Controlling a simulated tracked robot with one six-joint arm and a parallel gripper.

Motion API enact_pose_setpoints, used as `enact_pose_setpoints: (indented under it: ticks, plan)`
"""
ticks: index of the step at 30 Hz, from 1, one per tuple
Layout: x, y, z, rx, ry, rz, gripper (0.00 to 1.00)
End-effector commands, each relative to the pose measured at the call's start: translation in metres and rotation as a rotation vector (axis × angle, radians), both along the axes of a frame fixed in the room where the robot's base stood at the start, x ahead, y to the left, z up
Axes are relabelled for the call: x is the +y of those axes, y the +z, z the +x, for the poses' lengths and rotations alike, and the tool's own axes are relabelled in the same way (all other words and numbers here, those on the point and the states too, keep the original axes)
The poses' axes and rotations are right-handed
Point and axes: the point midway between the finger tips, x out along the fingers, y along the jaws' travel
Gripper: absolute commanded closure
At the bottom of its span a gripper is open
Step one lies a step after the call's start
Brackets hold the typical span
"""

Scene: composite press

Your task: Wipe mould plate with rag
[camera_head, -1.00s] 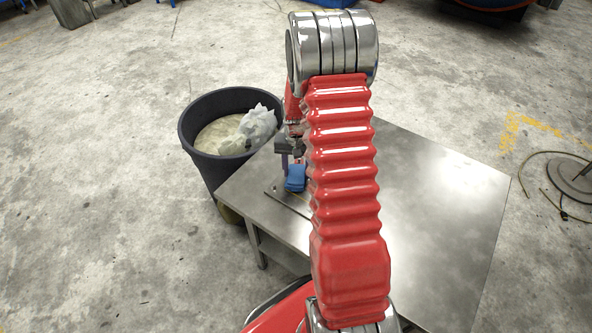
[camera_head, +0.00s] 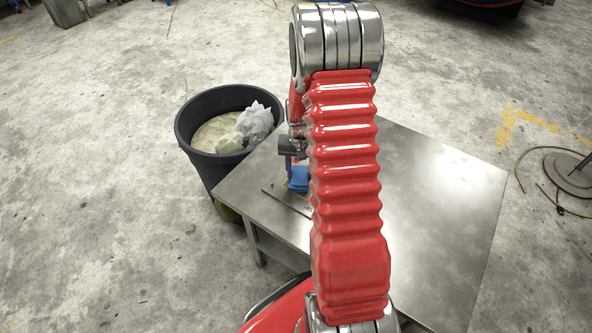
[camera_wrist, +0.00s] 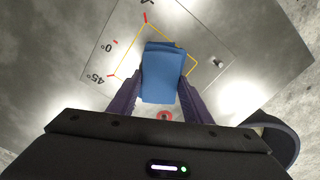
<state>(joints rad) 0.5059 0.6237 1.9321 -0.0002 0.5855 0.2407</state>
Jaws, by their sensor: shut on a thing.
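The blue rag (camera_wrist: 162,76) is a folded block between the two purple fingers of my gripper (camera_wrist: 158,92) in the wrist view. My gripper is shut on it. The rag also shows in the head view (camera_head: 298,180), just left of my red arm. The mould plate (camera_wrist: 210,38) is a flat metallic plate on the table, with yellow lines, red marks and angle numbers. The rag is over the plate's marked area and hides part of the yellow outline. I cannot tell whether it touches the plate. In the head view my arm hides much of the plate (camera_head: 284,199).
A metal table (camera_head: 440,190) carries the plate, and its right side is bare. A dark round bin (camera_head: 192,160) with pale crumpled material stands against the table's left side. Cable and a round base (camera_head: 570,175) lie on the concrete floor at right.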

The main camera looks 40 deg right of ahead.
Motion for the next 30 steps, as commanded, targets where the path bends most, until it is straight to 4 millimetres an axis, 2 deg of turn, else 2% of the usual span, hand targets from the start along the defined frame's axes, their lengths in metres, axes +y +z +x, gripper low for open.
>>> enact_pose_setpoints:
  ticks: [11,22,30]
  plan:
    - [-0.001,0.000,-0.002,0.000,0.000,0.000,0.80]
    - [-0.008,-0.002,-0.021,-0.001,-0.001,-0.001,0.80]
    - [-0.008,-0.002,-0.024,0.000,0.000,0.000,0.80]
